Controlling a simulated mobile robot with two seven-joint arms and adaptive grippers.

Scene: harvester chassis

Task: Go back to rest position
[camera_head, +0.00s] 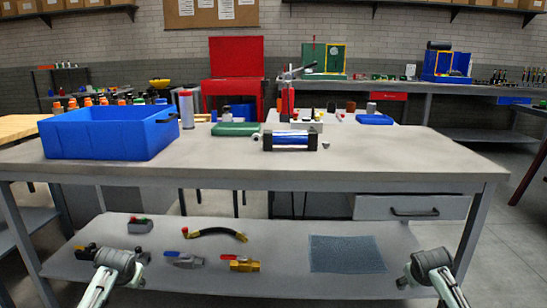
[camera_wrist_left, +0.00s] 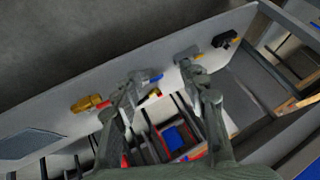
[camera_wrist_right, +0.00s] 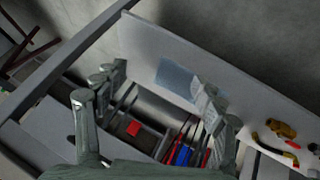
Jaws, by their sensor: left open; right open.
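My left gripper (camera_wrist_left: 160,68) is open in the left wrist view, its two fingers spread with nothing between them. Past the fingers are the lower shelf and small fittings. My right gripper (camera_wrist_right: 155,82) is open and empty in the right wrist view, its fingers apart. In the head view, parts of my left arm (camera_head: 112,268) and right arm (camera_head: 434,270) rise from the bottom edge, one at each side, in front of the workbench. How far they are from the bench is hard to tell.
The workbench top (camera_head: 370,155) bears a blue crate (camera_head: 108,134), a green case (camera_head: 235,129) and a black-and-blue cylinder unit (camera_head: 290,141). The lower shelf (camera_head: 285,256) holds a brass fitting (camera_head: 243,264), a hose (camera_head: 215,232) and a blue-grey mat (camera_head: 345,254). A drawer (camera_head: 365,207) hangs below right.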

